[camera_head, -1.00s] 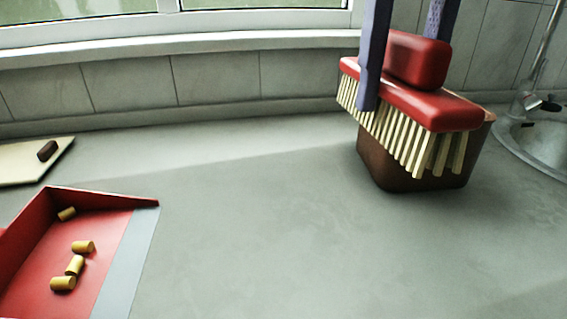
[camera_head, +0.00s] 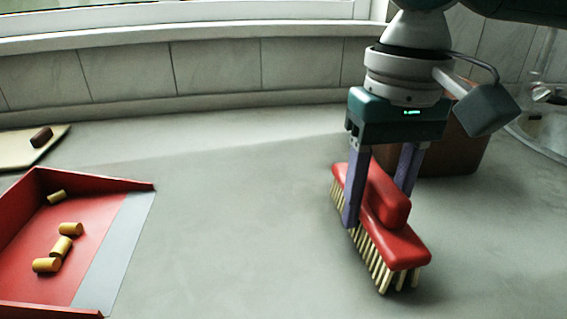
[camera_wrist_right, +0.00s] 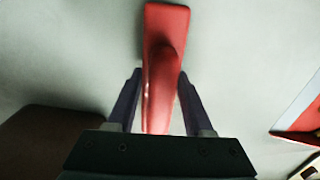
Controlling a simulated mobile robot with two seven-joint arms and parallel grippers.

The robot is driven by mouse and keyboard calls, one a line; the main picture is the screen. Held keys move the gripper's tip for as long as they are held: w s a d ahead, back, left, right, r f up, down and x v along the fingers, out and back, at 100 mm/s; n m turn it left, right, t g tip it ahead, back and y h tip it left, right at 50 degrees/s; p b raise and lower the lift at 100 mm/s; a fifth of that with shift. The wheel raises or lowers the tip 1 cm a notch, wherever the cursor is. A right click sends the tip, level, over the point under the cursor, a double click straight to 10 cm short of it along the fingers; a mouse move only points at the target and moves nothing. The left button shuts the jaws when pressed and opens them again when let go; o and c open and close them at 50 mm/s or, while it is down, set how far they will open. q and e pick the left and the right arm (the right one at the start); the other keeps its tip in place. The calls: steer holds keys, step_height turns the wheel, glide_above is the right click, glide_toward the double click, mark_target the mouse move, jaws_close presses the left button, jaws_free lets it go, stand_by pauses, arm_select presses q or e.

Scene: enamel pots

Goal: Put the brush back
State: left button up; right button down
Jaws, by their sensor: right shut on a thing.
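The brush (camera_head: 402,243) has a red back, a red grip block and pale bristles. My right gripper (camera_head: 377,205) is shut on its grip block, one finger on each side. The brush is low over the grey counter in front of the brown container; I cannot tell whether its bristles touch the counter. In the right wrist view the red brush (camera_wrist_right: 163,45) sits between the two fingers. The brown container (camera_head: 463,150) stands behind, partly hidden by my right arm. My left gripper is not in view.
A red dustpan (camera_head: 95,231) with a grey lip lies at left, holding several yellow cylinders (camera_head: 61,247). A pale board (camera_head: 14,151) with a dark brown block (camera_head: 41,137) lies behind it. A sink (camera_head: 535,130) is at far right. The middle counter is clear.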

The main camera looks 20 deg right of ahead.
steer(key=shift+c, duration=1.4)
jaws_free()
steer(key=shift+r, duration=0.2)
step_height(320, 180, up, 12)
steer(key=p, duration=0.3)
steer(key=shift+d+f, duration=0.1)
